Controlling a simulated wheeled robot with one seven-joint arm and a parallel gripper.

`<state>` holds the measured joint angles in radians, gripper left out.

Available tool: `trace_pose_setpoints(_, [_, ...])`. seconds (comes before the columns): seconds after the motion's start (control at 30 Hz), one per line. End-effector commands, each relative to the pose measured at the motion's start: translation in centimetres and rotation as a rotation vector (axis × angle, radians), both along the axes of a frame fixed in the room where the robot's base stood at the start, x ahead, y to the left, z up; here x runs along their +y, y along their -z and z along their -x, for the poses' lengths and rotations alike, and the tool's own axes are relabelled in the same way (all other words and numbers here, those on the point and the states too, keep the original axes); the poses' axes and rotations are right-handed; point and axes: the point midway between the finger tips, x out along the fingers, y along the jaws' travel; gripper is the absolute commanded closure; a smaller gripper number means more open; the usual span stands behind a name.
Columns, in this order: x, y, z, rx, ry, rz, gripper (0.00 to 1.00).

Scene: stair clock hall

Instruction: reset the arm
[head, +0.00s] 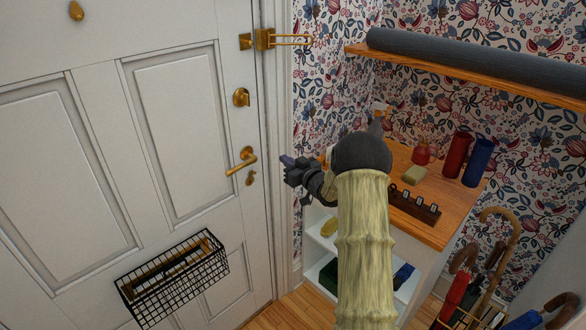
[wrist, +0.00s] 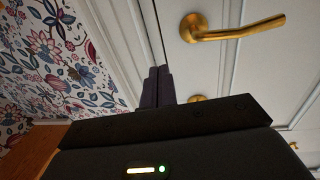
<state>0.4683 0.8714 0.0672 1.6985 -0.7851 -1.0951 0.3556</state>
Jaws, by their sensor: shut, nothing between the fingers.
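My gripper (head: 287,161) is at the end of my raised arm, to the right of the white door (head: 182,130) in the head view. In the wrist view my gripper's two dark fingers (wrist: 157,84) are together, with nothing between them. The brass door handle (head: 241,159) is left of the fingertips in the head view. It also shows in the wrist view (wrist: 235,30), up and to the right of the fingers. The fingers look apart from the handle. My arm hides part of the wooden-topped cabinet.
A black wire basket (head: 172,285) hangs on the door. The cabinet top (head: 432,232) holds red and blue cylinders (head: 457,155), (head: 478,160) and a dark hook rack (head: 414,207). A shelf above carries a dark roll (head: 480,66). Umbrellas (head: 458,285) stand at the lower right.

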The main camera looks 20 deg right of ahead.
Motion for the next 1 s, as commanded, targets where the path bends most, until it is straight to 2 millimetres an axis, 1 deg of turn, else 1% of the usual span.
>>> trace_pose_setpoints(0.03, [-0.3, 0.1, 0.8, 0.000, 0.001, 0.000, 1.00])
trace_pose_setpoints(0.1, [-0.5, 0.2, 1.6, 0.001, -0.001, -0.001, 1.00])
trace_pose_setpoints(0.2, [-0.7, 0.1, 2.2, 0.000, -0.003, 0.000, 1.00])
trace_pose_setpoints(0.73, [-0.7, 0.0, 2.4, 0.005, -0.002, 0.001, 1.00])
trace_pose_setpoints(0.87, [0.1, -0.6, 2.5, 0.047, 0.022, 0.019, 1.00])
trace_pose_setpoints(0.97, [1.4, -1.5, 3.2, 0.129, 0.067, 0.046, 1.00])
trace_pose_setpoints(1.0, [2.0, -1.8, 3.7, 0.173, 0.090, 0.058, 1.00])
